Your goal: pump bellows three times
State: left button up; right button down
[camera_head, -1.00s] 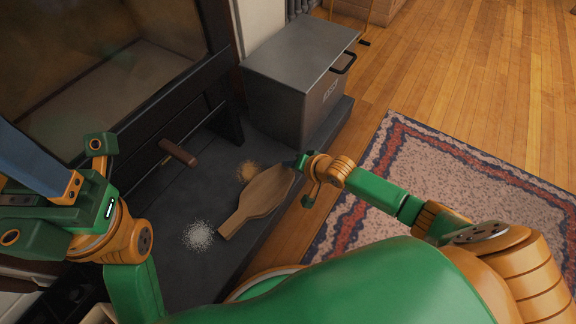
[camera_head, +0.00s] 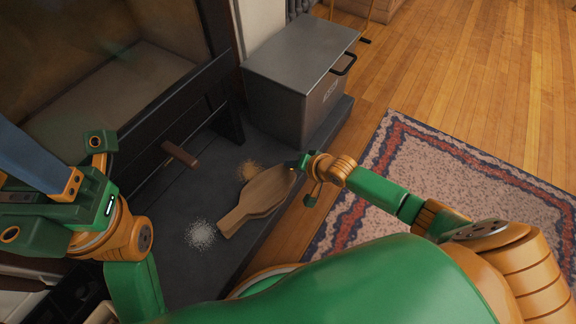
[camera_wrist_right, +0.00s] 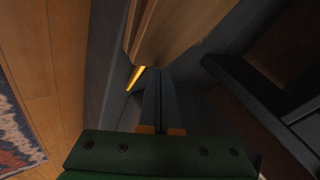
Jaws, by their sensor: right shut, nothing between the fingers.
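The wooden bellows (camera_head: 262,195) lie on the dark hearth in the head view, broad end toward the upper right and narrow end toward the lower left. Their pale wooden edge (camera_wrist_right: 172,30) fills the top of the right wrist view. My right gripper (camera_head: 296,163) is shut and empty at the broad end. In the right wrist view its two dark fingers (camera_wrist_right: 160,98) are together, close to the wood; contact is unclear. My left gripper (camera_head: 35,160) is at the left edge, away from the bellows. Its blue-grey finger runs out of the frame, so its opening is unclear.
A grey metal box (camera_head: 290,80) with a black handle stands on the hearth (camera_head: 205,180) behind the bellows. The black stove (camera_head: 170,110) with a brown handle is to the left. A patterned rug (camera_head: 430,180) is at right.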

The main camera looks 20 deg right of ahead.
jog(key=shift+w+d+r+p, duration=0.1)
jog(key=shift+d+r+p, duration=0.05)
jog(key=shift+r+p, duration=0.75)
jog(key=shift+w+d+r+p, duration=0.15)
jog(key=shift+r+p, duration=0.65)
jog(key=shift+r, duration=0.1)
jog(key=shift+w+d+r+p, duration=0.1)
jog(key=shift+d+r+p, duration=0.05)
jog(key=shift+r+p, duration=0.75)
jog(key=shift+f, duration=0.1)
